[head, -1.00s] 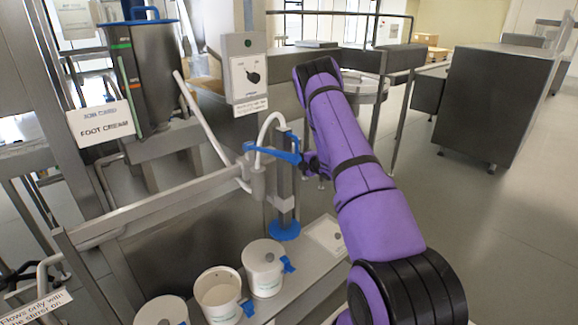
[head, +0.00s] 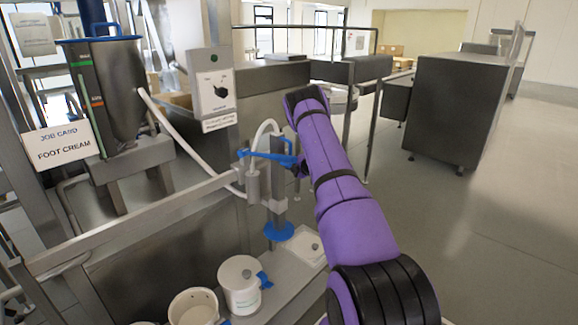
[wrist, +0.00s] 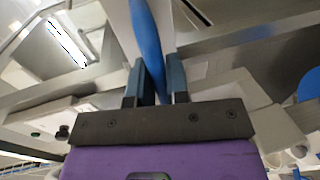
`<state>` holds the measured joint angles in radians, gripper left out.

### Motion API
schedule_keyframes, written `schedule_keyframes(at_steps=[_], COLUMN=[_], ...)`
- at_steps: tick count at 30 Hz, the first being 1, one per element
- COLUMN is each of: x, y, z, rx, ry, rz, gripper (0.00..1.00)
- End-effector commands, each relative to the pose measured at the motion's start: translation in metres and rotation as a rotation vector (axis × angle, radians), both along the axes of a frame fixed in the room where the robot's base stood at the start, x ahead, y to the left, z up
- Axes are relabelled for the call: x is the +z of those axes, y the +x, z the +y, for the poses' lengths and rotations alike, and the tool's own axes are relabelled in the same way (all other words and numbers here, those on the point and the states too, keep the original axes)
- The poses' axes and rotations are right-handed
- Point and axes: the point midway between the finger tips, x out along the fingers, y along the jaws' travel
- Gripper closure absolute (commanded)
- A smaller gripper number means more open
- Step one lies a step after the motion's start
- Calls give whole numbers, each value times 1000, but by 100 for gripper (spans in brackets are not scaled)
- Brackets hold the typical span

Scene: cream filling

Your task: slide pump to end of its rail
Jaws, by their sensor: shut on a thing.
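The pump (head: 254,187) is a pale fitting with a white hose, mounted at the far right of a long grey rail (head: 135,227) in the head view. A blue handle (head: 262,157) sticks out across its top. An upright grey column with a blue disc (head: 278,231) at its foot stands close beside the pump. My gripper (head: 299,167) is at the handle's right end, its fingers mostly hidden by my arm there. In the wrist view my gripper (wrist: 156,82) is shut on the blue handle (wrist: 148,38), which passes between the two fingers.
White pots (head: 241,285) stand on a bench below the rail. A control box (head: 213,88) with a knob is behind the pump. Open floor (head: 455,230) lies to the right.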

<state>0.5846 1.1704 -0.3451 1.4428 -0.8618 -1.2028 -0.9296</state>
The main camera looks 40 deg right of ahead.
Motion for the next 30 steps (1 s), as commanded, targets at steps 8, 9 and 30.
schedule_keyframes(at_steps=[8,9,30], x=[1,1,20], y=[-1,-1,-86], z=[-4,-4,-8], rx=[-7,-7,-9], ry=[-4,-4,-3], rz=[0,0,0], gripper=[60,60,60])
